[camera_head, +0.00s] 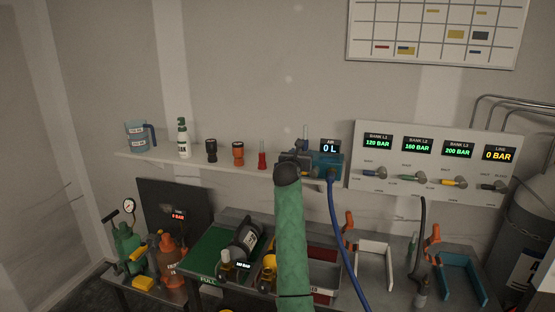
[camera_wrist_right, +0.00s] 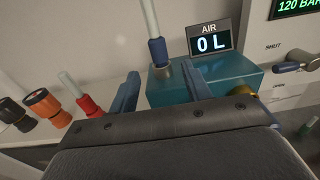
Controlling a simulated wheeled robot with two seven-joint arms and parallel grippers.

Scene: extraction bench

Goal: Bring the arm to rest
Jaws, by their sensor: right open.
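My right arm, in a green sleeve, reaches up the middle of the head view to the shelf. Its gripper (camera_wrist_right: 162,84) shows in the right wrist view as two blue fingers spread apart, with nothing seen held between them. In the head view the wrist hides most of it. The fingers are just in front of the teal box (camera_wrist_right: 220,80) with the AIR display (camera_wrist_right: 209,43) reading 0 L; I cannot tell whether they touch it. The box also shows in the head view (camera_head: 327,168) at the shelf's right end. My left gripper is not in view.
The shelf (camera_head: 150,157) holds a blue jug (camera_head: 136,136), a white bottle (camera_head: 183,138), and black (camera_head: 211,151), orange (camera_head: 238,153) and red (camera_head: 262,156) fittings. A blue hose (camera_head: 335,215) hangs beside my arm. The gauge panel (camera_head: 430,188) is right; a crowded bench lies below.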

